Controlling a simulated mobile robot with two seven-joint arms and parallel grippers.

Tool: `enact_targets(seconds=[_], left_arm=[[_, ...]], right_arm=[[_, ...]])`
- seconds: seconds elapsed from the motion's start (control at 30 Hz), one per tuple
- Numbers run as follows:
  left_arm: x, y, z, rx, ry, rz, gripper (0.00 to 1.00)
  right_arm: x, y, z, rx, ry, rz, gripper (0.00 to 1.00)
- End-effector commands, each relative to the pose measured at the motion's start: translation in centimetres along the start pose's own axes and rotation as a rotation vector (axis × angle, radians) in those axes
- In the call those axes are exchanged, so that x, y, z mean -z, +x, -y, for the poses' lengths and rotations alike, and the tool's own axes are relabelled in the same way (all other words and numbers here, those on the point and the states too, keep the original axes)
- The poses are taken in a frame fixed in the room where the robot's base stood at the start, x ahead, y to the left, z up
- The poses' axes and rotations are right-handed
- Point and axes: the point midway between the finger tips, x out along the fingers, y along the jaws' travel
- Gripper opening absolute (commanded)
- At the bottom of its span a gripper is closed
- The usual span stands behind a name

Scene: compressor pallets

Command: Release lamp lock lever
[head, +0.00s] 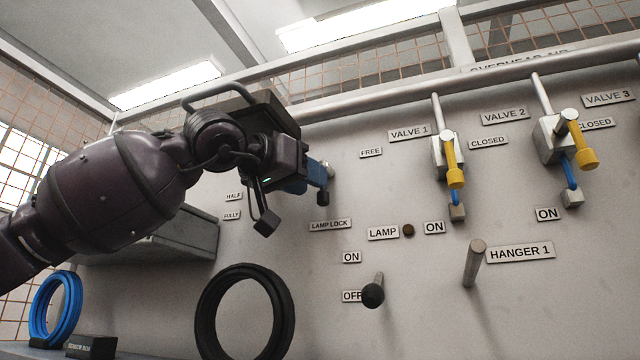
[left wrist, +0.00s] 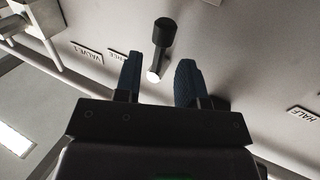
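The lamp lock lever is a short lever with a light metal pivot and a black end (left wrist: 163,32). In the head view its black end (head: 322,198) shows just past my left gripper, below the metal pivot, above the LAMP LOCK label (head: 330,225). My left gripper (head: 318,173) is at the panel by this lever. In the left wrist view its two blue fingers (left wrist: 160,75) stand apart, with the pivot seen between their tips. Whether a finger touches the lever cannot be told. The gripper and arm hide part of the lever's surroundings. My right gripper is not in view.
A lamp knob (head: 373,294) and a hanger peg (head: 474,262) stick out from the panel below. Yellow valve handles (head: 454,165) are to the right. A black hose ring (head: 245,312) and a blue one (head: 55,308) are lower left. A grey box (head: 185,235) is under my arm.

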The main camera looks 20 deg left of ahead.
Motion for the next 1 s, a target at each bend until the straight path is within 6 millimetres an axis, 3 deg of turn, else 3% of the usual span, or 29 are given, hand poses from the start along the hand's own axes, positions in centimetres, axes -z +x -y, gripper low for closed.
enact_targets(seconds=[0.23,0.63,0.87,1.0], left_arm=[[0.1,2.7,-0.1,-0.001,0.0,-0.001,0.37],[0.0,3.4,0.0,0.0,0.001,-0.001,0.37],[0.0,3.3,0.0,0.0,0.001,-0.001,0.03],[0.0,3.3,0.0,0.0,0.001,-0.001,0.0]], right_arm=[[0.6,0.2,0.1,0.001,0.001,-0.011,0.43],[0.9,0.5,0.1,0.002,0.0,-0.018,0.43],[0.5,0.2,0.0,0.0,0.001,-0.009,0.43],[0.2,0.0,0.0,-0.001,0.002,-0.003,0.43]])
